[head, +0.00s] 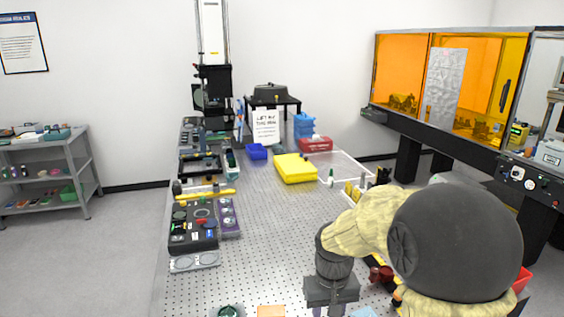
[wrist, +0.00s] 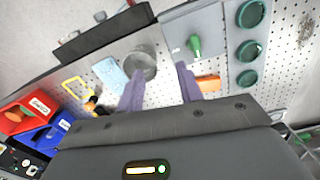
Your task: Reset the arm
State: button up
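My gripper (wrist: 159,76) shows in the wrist view with two purple-grey fingers spread apart and nothing between them. In the head view my gripper (head: 329,311) hangs low over the front of the perforated optical table (head: 270,245), its fingertips cut by the lower picture edge. In the wrist view a grey round part (wrist: 140,64) lies beyond the gap between the fingers, apart from them as far as I can tell. A grey plate with a green knob (wrist: 194,45) is just beyond the right finger.
A light blue pad (wrist: 110,73), an orange block (wrist: 208,83) and green discs (wrist: 248,50) lie near the gripper. A yellow case (head: 296,168) and black trays (head: 193,226) stand farther back. An orange-windowed enclosure (head: 450,80) is at right. The table's middle is largely clear.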

jog(key=s+d+f+m+t, duration=0.1)
jog(key=s+d+t, duration=0.1)
jog(key=s+d, duration=0.3)
jog(key=s, duration=0.4)
jog(key=shift+s+f+t, duration=0.2)
jog(key=shift+s+t, duration=0.2)
